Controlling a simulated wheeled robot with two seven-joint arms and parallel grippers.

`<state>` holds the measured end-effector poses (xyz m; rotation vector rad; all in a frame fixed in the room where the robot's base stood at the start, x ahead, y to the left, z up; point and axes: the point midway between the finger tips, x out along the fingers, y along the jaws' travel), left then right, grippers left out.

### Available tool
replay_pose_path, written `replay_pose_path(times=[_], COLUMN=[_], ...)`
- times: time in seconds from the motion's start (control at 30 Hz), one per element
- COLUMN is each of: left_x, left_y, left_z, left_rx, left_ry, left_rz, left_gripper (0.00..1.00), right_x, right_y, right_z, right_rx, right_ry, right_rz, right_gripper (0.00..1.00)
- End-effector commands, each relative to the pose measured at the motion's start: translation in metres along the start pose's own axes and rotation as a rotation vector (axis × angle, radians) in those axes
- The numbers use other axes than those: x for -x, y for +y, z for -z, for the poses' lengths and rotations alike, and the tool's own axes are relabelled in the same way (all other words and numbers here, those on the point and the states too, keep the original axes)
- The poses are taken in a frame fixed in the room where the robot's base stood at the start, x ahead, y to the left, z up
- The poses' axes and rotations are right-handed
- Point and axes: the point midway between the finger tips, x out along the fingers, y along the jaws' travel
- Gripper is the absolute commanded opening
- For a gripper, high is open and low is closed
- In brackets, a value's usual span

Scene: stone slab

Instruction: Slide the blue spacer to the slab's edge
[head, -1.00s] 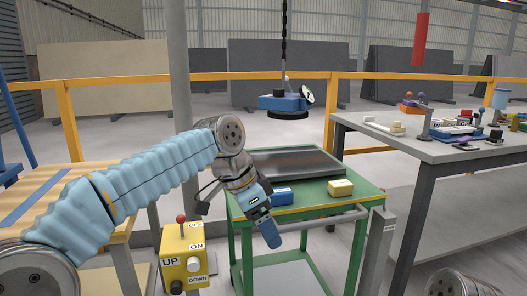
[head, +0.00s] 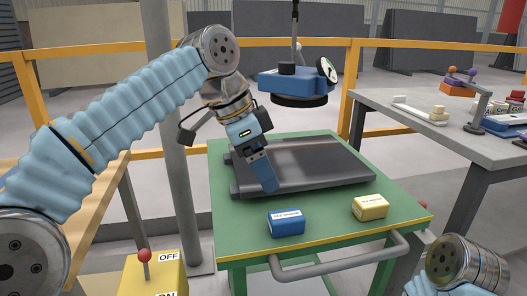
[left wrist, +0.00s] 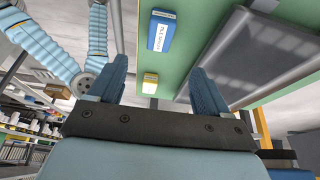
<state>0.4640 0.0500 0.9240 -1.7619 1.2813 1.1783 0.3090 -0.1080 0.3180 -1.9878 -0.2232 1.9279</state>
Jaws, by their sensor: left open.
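The blue spacer (head: 286,222) is a small box with a white label, lying on the green cart top near its front edge. The dark slab (head: 310,160) lies behind it on the same cart. My left gripper (head: 268,185) points down, in front of the slab's near left part in the picture; its height above the slab is unclear. In the left wrist view its two blue fingers (left wrist: 160,88) are spread with nothing between them. There the blue spacer (left wrist: 160,32) and slab (left wrist: 250,60) show beyond the fingers. My right gripper is out of view.
A yellow box (head: 370,207) stands right of the blue spacer. A blue lifting device (head: 297,84) hangs behind the slab. The cart (head: 340,228) has a grey front handle. A control box (head: 152,275) is at front left, a cluttered grey table (head: 440,125) at right.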

Motion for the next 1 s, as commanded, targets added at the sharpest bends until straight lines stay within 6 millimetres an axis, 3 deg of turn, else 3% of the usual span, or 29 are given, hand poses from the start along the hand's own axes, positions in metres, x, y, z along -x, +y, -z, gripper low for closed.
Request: replay_pose_path(times=[0.17,0.6,0.8,1.0], left_x=[-0.024,-0.115,-0.133,-0.137], left_y=[0.0,0.001,0.0,0.0], left_z=[-0.002,-0.001,0.0,0.0], left_rx=[0.0,-0.001,0.0,0.0], left_ry=[-0.003,-0.002,0.0,0.0], left_rz=[-0.002,-0.002,0.0,0.0], left_gripper=[0.78,0.78,0.78,0.78], right_x=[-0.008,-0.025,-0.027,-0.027], right_y=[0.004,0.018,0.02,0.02], right_z=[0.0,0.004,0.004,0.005], right_rx=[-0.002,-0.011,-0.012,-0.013], right_ry=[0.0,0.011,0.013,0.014], right_rz=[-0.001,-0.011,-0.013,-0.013], right_gripper=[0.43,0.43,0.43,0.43])
